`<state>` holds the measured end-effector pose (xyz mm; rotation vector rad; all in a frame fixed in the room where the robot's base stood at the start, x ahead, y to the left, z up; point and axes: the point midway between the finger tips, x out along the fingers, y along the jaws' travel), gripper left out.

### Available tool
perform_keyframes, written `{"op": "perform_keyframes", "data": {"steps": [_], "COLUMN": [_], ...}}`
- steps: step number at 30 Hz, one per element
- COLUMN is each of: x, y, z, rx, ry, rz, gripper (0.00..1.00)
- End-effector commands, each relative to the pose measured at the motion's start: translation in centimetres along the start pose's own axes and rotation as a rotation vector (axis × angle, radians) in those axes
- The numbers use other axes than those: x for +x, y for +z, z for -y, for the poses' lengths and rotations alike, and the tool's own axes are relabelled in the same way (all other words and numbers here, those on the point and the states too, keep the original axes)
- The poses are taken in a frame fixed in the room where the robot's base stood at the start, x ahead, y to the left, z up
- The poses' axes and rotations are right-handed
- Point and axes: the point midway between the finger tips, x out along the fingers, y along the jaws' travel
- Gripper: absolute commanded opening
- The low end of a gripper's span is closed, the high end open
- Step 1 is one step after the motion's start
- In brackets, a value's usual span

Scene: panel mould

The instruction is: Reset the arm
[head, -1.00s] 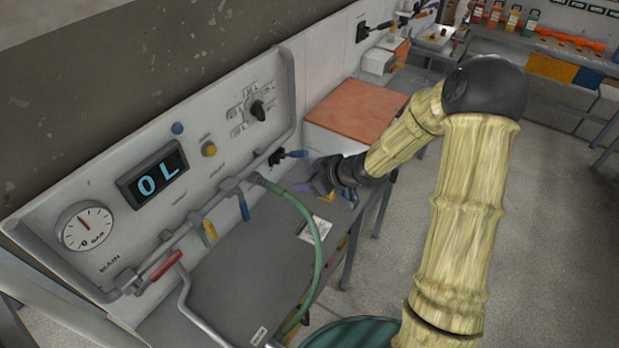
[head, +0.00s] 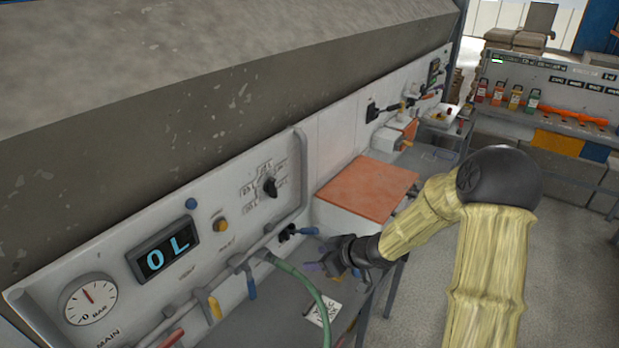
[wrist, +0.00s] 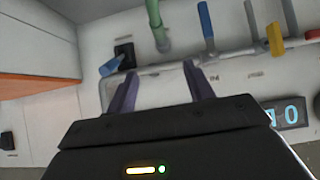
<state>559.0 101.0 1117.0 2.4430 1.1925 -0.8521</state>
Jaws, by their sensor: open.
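My gripper (head: 330,268) is open and empty, in front of the lower right part of the grey control panel (head: 110,262). In the wrist view its two purple fingers (wrist: 158,92) stand apart with only the panel behind them. My arm, in a yellowish sleeve, comes in from the right in the head view. A blue-handled valve (head: 303,232) on a black mount is close behind the gripper; it also shows in the wrist view (wrist: 112,65), ahead of the left finger. I cannot tell the exact gap.
The panel has a gauge (head: 90,301), a display reading "OL" (head: 163,250) and a rotary knob (head: 269,187). A green hose (head: 305,283) hangs left of my gripper. An orange-topped box (head: 367,187) stands behind my forearm. Open floor (head: 570,250) lies right of my arm.

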Motion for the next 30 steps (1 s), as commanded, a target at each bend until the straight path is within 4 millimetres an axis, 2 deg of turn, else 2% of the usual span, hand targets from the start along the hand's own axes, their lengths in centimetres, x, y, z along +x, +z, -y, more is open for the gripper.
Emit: {"op": "perform_keyframes", "data": {"steps": [4, 8, 14, 20, 24, 27, 30], "x": [-0.6, -2.4, -8.1, -14.6, -18.3, -19.8, -20.4], "y": [0.3, 1.2, 3.6, 5.9, 7.2, 7.8, 8.1], "z": [-0.2, -0.6, -0.2, 3.0, 6.8, 9.1, 10.3], "rx": [0.011, 0.056, 0.207, 0.430, 0.615, 0.718, 0.774], "ry": [0.035, 0.133, 0.338, 0.478, 0.512, 0.504, 0.495], "rz": [0.038, 0.142, 0.355, 0.515, 0.584, 0.610, 0.619], "gripper": [0.52, 0.52, 0.52, 0.52, 0.52, 0.52, 0.52]}}
